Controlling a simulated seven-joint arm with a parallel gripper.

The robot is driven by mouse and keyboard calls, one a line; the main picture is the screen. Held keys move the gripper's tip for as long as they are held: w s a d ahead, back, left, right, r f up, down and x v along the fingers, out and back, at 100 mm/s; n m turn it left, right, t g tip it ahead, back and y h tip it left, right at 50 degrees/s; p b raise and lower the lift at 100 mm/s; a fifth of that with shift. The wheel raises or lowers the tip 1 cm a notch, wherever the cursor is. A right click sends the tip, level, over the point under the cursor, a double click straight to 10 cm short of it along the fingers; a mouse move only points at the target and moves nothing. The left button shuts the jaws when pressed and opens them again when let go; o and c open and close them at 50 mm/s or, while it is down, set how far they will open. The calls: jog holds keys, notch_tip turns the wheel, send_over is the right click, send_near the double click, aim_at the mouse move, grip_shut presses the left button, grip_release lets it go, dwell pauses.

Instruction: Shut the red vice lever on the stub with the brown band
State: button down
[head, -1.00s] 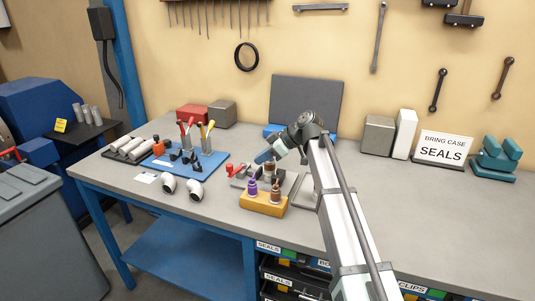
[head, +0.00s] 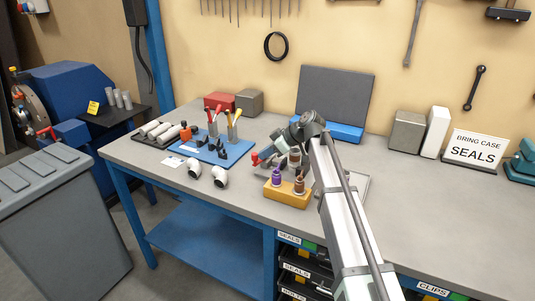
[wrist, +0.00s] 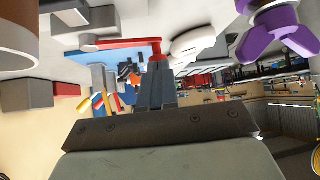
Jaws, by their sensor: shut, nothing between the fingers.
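The red lever (head: 256,158) of the vice sticks out at the left of the fixture, behind the yellow block. In the wrist view the red lever (wrist: 130,43) spans the upper middle. My gripper (head: 265,155) is shut and empty, right at the lever in the head view. In the wrist view the fingertips of my gripper (wrist: 157,68) are close to the lever's end; I cannot tell whether they touch. The stub with the brown band (head: 294,157) stands right of the lever; a large brown band (wrist: 18,28) fills the wrist view's upper left corner. The clamp itself is mostly hidden.
The yellow block (head: 288,197) with a purple and a brown fitting stands in front of the vice. White elbow pipes (head: 220,176) and a blue mat (head: 205,158) with tools lie to the left.

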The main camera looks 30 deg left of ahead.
aim_at(254, 154)
jog(key=shift+a, duration=0.1)
jog(key=shift+s+a+m+t, duration=0.2)
jog(key=shift+a+m+t, duration=0.25)
jog(key=shift+m+t, duration=0.25)
jog(key=shift+s+a+m+t, duration=0.15)
jog(key=shift+a+m+t, duration=0.35)
jog(key=shift+m, duration=0.3)
jog(key=shift+w+a, duration=0.1)
jog(key=shift+a, duration=1.05)
